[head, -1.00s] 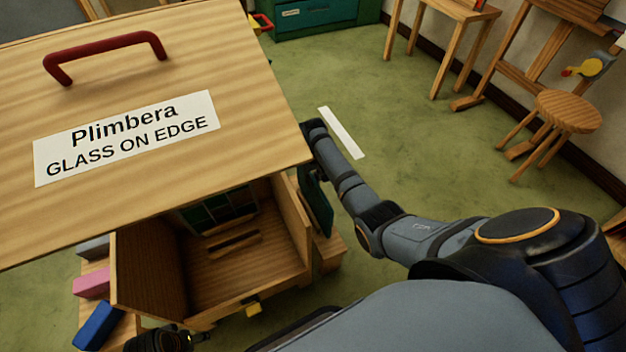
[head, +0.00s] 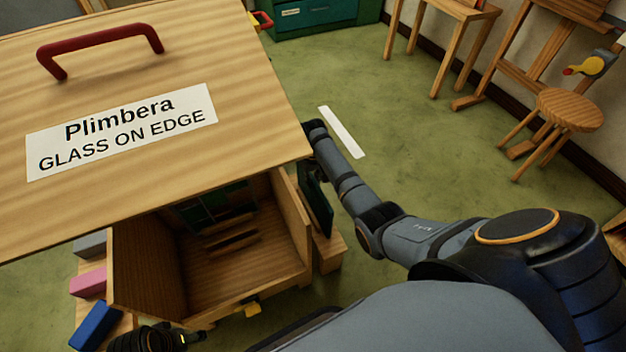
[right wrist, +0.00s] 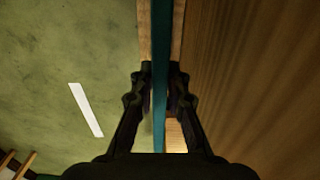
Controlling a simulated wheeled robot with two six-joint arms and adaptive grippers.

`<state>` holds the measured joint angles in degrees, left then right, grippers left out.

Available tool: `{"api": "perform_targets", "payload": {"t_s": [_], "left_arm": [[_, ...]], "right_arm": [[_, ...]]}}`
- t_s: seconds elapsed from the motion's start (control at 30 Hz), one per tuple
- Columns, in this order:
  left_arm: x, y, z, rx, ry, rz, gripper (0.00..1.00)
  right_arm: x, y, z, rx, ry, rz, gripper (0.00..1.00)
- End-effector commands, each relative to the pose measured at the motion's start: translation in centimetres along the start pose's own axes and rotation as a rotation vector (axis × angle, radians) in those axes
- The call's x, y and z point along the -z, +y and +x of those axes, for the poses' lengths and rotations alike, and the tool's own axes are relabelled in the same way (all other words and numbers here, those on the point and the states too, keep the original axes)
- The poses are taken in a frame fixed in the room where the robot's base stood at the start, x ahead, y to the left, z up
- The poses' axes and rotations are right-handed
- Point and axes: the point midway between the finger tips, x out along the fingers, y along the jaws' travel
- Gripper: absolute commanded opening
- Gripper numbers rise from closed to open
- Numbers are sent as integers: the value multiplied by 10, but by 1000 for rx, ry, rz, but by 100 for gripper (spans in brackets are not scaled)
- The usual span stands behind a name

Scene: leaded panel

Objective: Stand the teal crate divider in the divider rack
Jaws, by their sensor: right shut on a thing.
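The teal crate divider (head: 317,200) stands upright on edge beside the right outer wall of the wooden crate in the head view. In the right wrist view the divider (right wrist: 160,60) is a thin teal strip between the two fingers. My right gripper (right wrist: 160,88) is shut on it. Wooden strips of what looks like the divider rack (right wrist: 146,35) run on both sides of the divider; the rack's wood (head: 329,252) also shows at its foot in the head view. I cannot tell whether the divider sits in a slot. My left gripper (head: 160,338) is at the lower left, its fingers unclear.
The raised lid (head: 240,110) with a red handle hides much of the open crate (head: 255,262). A leaded panel (head: 218,207) shows inside. Grey, pink (head: 88,283) and blue (head: 96,325) blocks lie at the left.

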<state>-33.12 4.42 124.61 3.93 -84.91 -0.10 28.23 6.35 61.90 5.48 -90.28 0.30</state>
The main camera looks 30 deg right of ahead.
Motion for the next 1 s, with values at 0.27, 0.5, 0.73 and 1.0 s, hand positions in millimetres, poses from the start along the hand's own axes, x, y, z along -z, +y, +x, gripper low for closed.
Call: {"api": "perform_targets", "payload": {"t_s": [0.27,0.5,0.73,1.0], "left_arm": [[0,0,3,0,0,0,69],[0,0,3,0,0,0,69],[0,0,3,0,0,0,69],[0,0,3,0,0,0,69]], "right_arm": [[1,0,5,0,2,0,0],[1,0,7,0,3,0,27],[0,0,8,0,1,0,41],[1,0,-1,0,2,0,41]]}}
